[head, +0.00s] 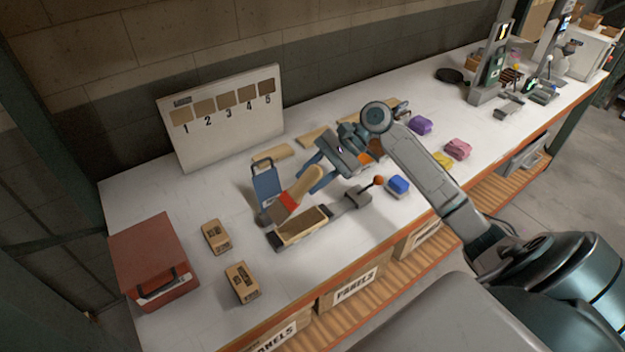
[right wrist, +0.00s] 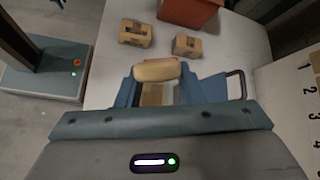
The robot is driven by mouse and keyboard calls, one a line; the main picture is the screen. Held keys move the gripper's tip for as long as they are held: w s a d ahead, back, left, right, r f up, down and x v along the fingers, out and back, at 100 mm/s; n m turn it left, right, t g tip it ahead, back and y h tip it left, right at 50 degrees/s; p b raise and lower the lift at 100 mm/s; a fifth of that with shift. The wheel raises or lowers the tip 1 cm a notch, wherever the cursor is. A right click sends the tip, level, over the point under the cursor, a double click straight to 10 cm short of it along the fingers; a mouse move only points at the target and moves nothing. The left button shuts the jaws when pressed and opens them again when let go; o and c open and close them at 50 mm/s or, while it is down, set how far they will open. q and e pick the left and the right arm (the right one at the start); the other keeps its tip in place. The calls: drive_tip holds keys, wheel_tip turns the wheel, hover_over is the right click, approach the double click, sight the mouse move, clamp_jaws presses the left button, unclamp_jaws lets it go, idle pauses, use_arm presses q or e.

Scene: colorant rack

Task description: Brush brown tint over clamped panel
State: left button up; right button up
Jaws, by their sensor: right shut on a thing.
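My right gripper (head: 313,178) is shut on a brush (head: 306,184) with a pale wooden handle, a red band and a dark head pointing down-left. The handle also shows between the blue fingers in the right wrist view (right wrist: 157,70). A light wooden panel (head: 304,226) lies in a grey clamp (head: 348,202) with an orange knob. The brush head is close to the panel's left end; I cannot tell whether it touches. A blue item with a dark loop handle (head: 266,186) is just left of the brush. Which tint is brown is unclear. My left gripper is out of view.
Two small cardboard boxes (head: 216,236) (head: 241,282) and a red box (head: 153,261) are at left. A numbered board (head: 222,122) stands behind. White table shows between them.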

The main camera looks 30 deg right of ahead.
idle(0.4)
drive_tip(key=shift+f, duration=0.45)
